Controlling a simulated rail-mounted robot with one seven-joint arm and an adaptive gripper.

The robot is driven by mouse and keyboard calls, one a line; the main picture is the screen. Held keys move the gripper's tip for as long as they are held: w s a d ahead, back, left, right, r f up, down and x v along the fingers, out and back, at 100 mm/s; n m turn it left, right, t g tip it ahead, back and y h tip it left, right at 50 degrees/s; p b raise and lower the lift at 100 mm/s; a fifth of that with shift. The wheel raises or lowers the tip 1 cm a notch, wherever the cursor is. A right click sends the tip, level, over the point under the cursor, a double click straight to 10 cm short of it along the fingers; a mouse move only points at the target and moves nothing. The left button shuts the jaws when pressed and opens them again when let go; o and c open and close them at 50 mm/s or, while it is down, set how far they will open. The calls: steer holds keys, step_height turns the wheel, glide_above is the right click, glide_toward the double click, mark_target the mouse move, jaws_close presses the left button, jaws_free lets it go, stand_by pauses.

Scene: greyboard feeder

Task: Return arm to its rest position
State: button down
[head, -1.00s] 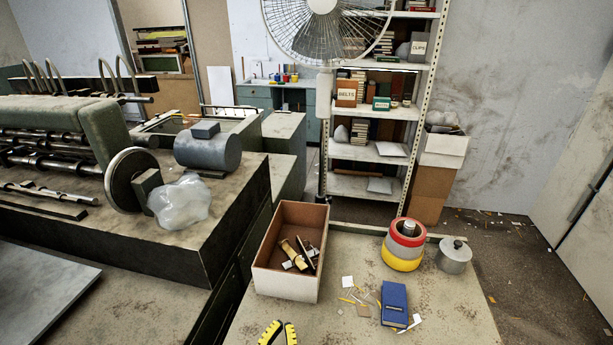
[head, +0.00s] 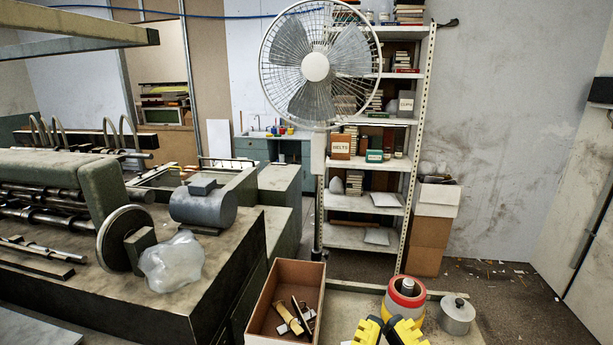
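My gripper (head: 386,326) shows only by its yellow and black fingertips at the bottom edge of the head view, right of centre. The tips are close together with a narrow dark gap, and the rest of the gripper is cut off, so I cannot tell whether it is open or shut. No held object shows between the tips. The fingertips appear in front of the table, between an open box (head: 262,310) and a red and yellow round container (head: 405,300).
Small items lie in the box. A lidded metal pot (head: 457,316) stands right of the container. A machine bench (head: 235,265) with a plastic bag (head: 171,262) fills the left. A standing fan (head: 316,67) and shelves (head: 403,215) are behind. Floor shows at the right.

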step_height(320, 180, up, 26)
steer(key=p, duration=2.3)
steer(key=shift+r, duration=0.1)
